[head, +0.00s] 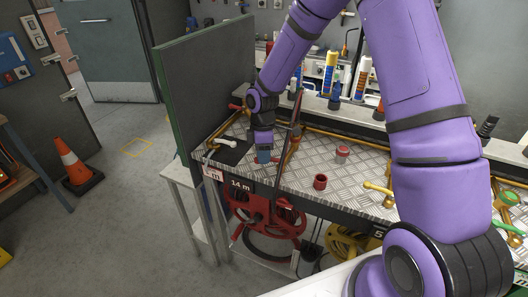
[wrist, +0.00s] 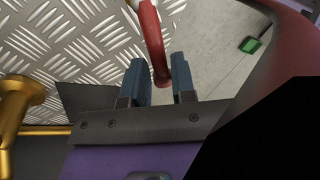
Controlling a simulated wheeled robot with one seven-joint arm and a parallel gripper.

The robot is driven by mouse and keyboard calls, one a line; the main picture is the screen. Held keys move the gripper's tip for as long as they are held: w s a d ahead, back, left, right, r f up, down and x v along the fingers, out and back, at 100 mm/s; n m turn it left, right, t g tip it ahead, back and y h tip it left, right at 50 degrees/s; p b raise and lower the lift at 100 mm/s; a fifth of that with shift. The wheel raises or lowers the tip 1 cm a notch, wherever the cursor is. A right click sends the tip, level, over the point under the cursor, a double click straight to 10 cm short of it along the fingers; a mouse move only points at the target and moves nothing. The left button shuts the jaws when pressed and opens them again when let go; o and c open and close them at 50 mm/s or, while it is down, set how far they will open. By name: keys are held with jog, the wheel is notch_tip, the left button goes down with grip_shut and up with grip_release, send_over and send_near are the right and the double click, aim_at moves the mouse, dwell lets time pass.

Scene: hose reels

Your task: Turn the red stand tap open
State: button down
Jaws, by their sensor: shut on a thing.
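My gripper (head: 264,155) is low over the left end of the metal bench top, by its front edge. In the wrist view my gripper (wrist: 158,62) has its two blue-grey fingers on either side of the end of a curved red bar (wrist: 152,35), which looks like the red tap's lever. The fingers are shut on it. The bar runs up out of the wrist view, so the tap's body does not show there. In the head view, my gripper and arm largely hide the red tap.
The chequer-plate bench (head: 300,170) carries red caps (head: 320,182) and brass pipes (head: 378,188). A brass fitting (wrist: 20,105) is close on the left in the wrist view. A green-edged panel (head: 205,85) stands at the left end. A red hose reel (head: 268,218) hangs below.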

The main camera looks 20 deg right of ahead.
jog(key=s+n, duration=0.2)
jog(key=n, duration=0.1)
jog(key=shift+a+n+h, duration=0.15)
jog(key=shift+n+h, duration=0.15)
jog(key=shift+h, duration=0.1)
jog(key=s+n, duration=0.1)
jog(key=n, duration=0.1)
jog(key=shift+s+n, duration=0.1)
jog(key=shift+n, duration=0.3)
jog(key=n, duration=0.1)
jog(key=s+n+h, duration=0.1)
jog(key=n, duration=0.1)
jog(key=shift+s+d, duration=0.25)
jog(key=shift+d, duration=0.1)
jog(key=shift+s+d+n+t, duration=0.15)
jog(key=shift+s+d+n, duration=0.1)
jog(key=shift+n, duration=0.35)
jog(key=shift+s+d+n+t, duration=0.1)
jog(key=shift+s+n+t, duration=0.1)
jog(key=shift+n, duration=0.4)
jog(key=c, duration=1.1)
grip_release()
